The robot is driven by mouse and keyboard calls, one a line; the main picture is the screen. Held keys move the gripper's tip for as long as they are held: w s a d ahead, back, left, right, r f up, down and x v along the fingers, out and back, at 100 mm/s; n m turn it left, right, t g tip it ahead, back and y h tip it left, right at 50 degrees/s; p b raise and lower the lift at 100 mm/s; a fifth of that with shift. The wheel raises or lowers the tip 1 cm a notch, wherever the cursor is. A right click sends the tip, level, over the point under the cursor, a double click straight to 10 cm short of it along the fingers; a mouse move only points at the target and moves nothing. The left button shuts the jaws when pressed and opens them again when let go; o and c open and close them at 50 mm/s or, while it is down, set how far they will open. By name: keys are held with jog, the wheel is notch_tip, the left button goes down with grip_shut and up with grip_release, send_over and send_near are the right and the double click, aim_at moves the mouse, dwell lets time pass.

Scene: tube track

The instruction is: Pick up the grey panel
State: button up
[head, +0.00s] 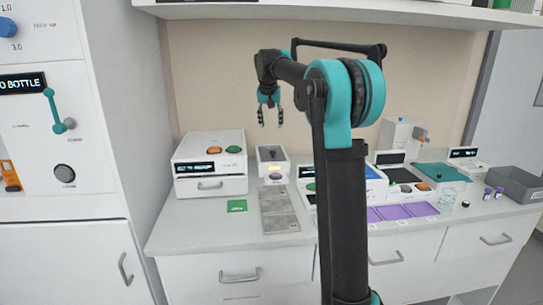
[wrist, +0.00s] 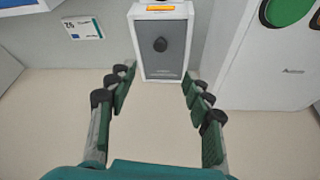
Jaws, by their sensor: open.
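The grey panel (wrist: 163,50) is the flat grey plate with a round black knob on a small white device. It also shows in the head view (head: 272,153), as the top of the device left of centre on the counter. My gripper (head: 271,124) hangs above that device with its fingers pointing down, open and empty. In the wrist view my gripper (wrist: 156,72) has its fingers spread at either side below the device, and the knob lies in line with the gap between them. The fingers appear apart from the panel.
A white box (head: 210,163) with coloured buttons stands left of the device. A grey sectioned mat (head: 279,210) and a green card (head: 237,206) lie in front. Other instruments, purple mats (head: 405,211) and a grey bin (head: 517,184) are right. A shelf (head: 360,10) hangs above.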

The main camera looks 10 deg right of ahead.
send_over(273, 151)
jog(key=s, duration=0.3)
jog(key=f, duration=1)
jog(key=shift+s+a, duration=0.1)
jog(key=shift+a, duration=0.3)
jog(key=shift+w+x, duration=0.15)
jog(key=shift+x, duration=1.15)
jog(key=shift+w+x, duration=0.1)
jog(key=shift+x, duration=1.25)
jog(key=shift+r, duration=0.15)
grip_shut()
